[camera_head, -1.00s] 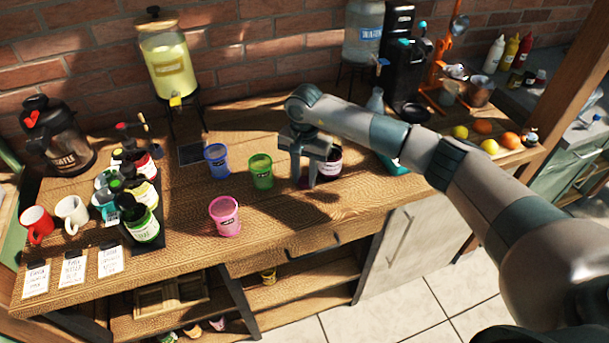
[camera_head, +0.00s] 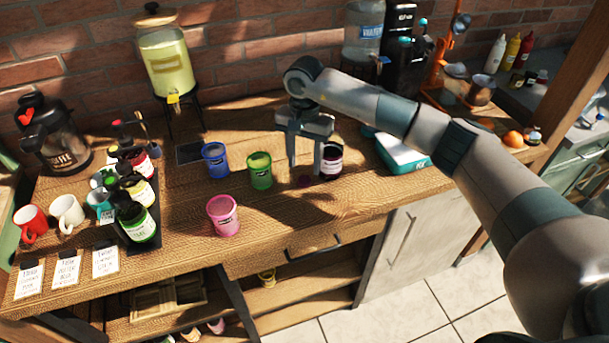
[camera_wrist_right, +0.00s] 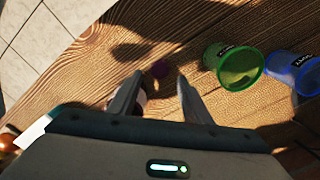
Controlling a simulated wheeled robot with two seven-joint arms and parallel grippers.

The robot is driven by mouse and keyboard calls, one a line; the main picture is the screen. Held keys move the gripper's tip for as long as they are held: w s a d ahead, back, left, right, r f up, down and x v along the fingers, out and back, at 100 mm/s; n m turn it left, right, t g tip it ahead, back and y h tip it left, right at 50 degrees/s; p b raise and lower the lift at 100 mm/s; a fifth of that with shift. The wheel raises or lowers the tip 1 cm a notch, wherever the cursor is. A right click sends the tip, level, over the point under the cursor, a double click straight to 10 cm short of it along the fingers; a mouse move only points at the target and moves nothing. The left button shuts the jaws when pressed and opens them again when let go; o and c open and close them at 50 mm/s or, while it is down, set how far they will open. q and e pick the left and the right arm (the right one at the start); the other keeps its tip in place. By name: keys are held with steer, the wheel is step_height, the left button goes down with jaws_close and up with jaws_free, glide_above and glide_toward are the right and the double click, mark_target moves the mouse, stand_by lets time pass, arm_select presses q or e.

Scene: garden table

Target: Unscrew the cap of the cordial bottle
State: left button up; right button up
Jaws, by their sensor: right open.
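The cordial bottle (camera_head: 331,163), dark with a pale label, stands upright on the wooden table just right of my right gripper. Its top is partly hidden by the gripper in the head view. In the right wrist view (camera_wrist_right: 155,85) the bottle is mostly hidden behind a finger. My left gripper is not in view.
Green (camera_head: 260,171), blue (camera_head: 215,160) and pink (camera_head: 223,215) cups stand to the left. A teal and white scale (camera_head: 403,153) sits right of the bottle. Several bottles in a dark rack (camera_head: 150,240) stand further left. The table front near the gripper is clear.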

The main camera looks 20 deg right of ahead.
mark_target(304, 179)
step_height(304, 179, up, 7)
steer(key=b, duration=0.2)
steer(key=shift+b, duration=0.3)
steer(key=shift+f, duration=0.1)
stand_by(0.4)
